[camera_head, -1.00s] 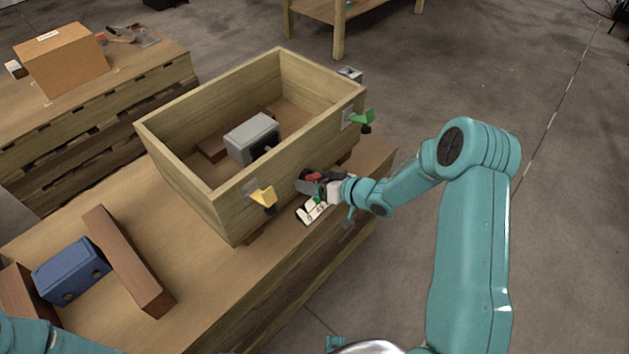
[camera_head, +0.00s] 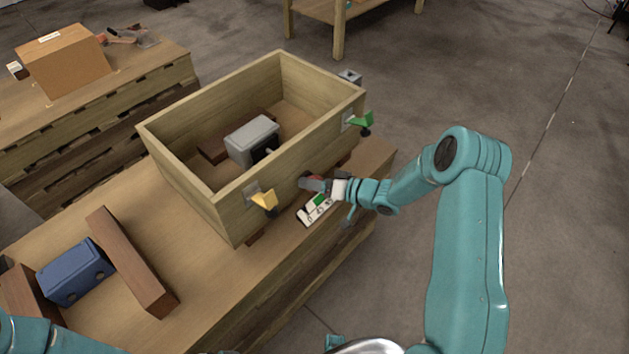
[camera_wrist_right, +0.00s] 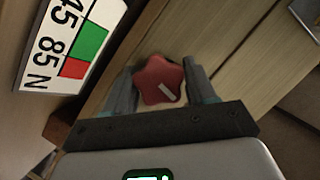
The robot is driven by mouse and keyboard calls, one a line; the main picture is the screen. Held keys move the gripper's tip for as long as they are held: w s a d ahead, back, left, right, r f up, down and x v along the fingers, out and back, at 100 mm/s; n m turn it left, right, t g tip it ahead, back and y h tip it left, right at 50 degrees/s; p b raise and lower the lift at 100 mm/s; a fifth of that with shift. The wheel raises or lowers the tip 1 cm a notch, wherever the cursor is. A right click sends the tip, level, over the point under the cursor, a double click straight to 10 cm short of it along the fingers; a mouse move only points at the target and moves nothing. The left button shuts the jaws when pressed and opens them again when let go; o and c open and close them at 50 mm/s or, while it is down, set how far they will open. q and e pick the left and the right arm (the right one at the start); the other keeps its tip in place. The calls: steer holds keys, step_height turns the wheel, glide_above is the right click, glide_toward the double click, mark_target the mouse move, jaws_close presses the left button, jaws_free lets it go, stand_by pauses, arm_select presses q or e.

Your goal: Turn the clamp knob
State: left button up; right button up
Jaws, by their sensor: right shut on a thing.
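The clamp knob is a red, star-shaped knob (camera_wrist_right: 158,80) with a pale mark on its face, on the front side of the wooden box (camera_head: 182,186). In the right wrist view it sits between the two grey fingers of my right gripper (camera_wrist_right: 160,84), which is shut on it. In the head view my right gripper (camera_head: 311,184) is at the box's front wall and mostly covers the knob. My left gripper is out of view; only part of my left arm shows at the lower left.
A white scale plate with green and red patches (camera_head: 315,210) is below the knob; it also shows in the right wrist view (camera_wrist_right: 62,45). Yellow (camera_head: 264,199) and green (camera_head: 362,120) levers flank the knob. A grey block (camera_head: 250,138) is inside the box. A blue block (camera_head: 75,273) lies left.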

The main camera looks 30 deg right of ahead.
steer(key=shift+f+m+y, duration=0.1)
steer(key=shift+m+y, duration=0.3)
steer(key=shift+m, duration=0.3)
steer(key=shift+f+m+y+b, duration=0.1)
steer(key=shift+m+y+b, duration=0.45)
steer(key=shift+m, duration=0.55)
steer(key=m+t+y+b, duration=0.1)
steer(key=m+b, duration=0.1)
steer(key=m, duration=0.1)
steer(key=shift+d+m+y, duration=0.1)
steer(key=shift+m+y, duration=0.2)
steer(key=shift+y, duration=0.05)
steer(key=shift+m+t+y+b, duration=0.3)
steer(key=shift+m+t+b, duration=0.35)
steer(key=shift+m, duration=1.05)
steer(key=o, duration=0.9)
steer(key=shift+o, duration=0.2)
